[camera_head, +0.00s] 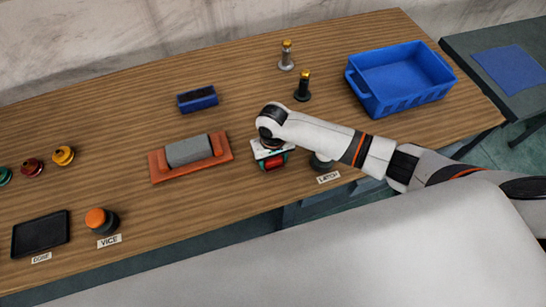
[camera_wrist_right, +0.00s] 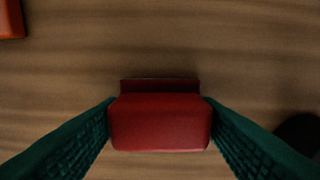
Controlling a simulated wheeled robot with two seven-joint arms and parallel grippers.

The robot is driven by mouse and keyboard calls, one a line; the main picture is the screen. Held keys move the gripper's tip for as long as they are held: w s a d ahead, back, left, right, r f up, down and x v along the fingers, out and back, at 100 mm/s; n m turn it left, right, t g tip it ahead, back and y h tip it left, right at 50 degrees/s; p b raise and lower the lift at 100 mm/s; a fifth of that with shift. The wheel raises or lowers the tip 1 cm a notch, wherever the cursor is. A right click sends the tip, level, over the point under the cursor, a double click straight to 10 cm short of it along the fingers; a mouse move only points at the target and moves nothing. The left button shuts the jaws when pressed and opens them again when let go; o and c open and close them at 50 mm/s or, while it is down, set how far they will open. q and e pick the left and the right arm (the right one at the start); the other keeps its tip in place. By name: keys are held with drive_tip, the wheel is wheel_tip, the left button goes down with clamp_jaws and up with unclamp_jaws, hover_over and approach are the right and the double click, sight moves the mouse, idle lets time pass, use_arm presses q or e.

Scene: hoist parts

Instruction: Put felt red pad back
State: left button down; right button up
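The red pad (camera_wrist_right: 160,122) is a small red block with a darker red strip along its far edge. In the head view it shows as a small red patch (camera_head: 274,162) under my right wrist, near the table's front edge. My right gripper (camera_wrist_right: 159,108) has its dark green fingers against the pad's left and right sides, with no clear gap. I cannot tell whether the pad touches the table. In the head view my wrist hides part of the pad. My left gripper is not in view.
An orange holder (camera_head: 159,168) with a grey block (camera_head: 188,150) stands left of my right gripper. A dark knob (camera_head: 320,161) by the LATCH label is close on the right. A blue block (camera_head: 197,99), two posts and a blue crate (camera_head: 400,103) stand farther back.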

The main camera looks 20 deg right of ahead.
drive_tip(key=o, duration=0.4)
drive_tip(key=shift+c, duration=0.2)
drive_tip(key=shift+r, duration=0.1)
wheel_tip(320, 180, up, 12)
drive_tip(key=b, duration=0.1)
idle(0.4)
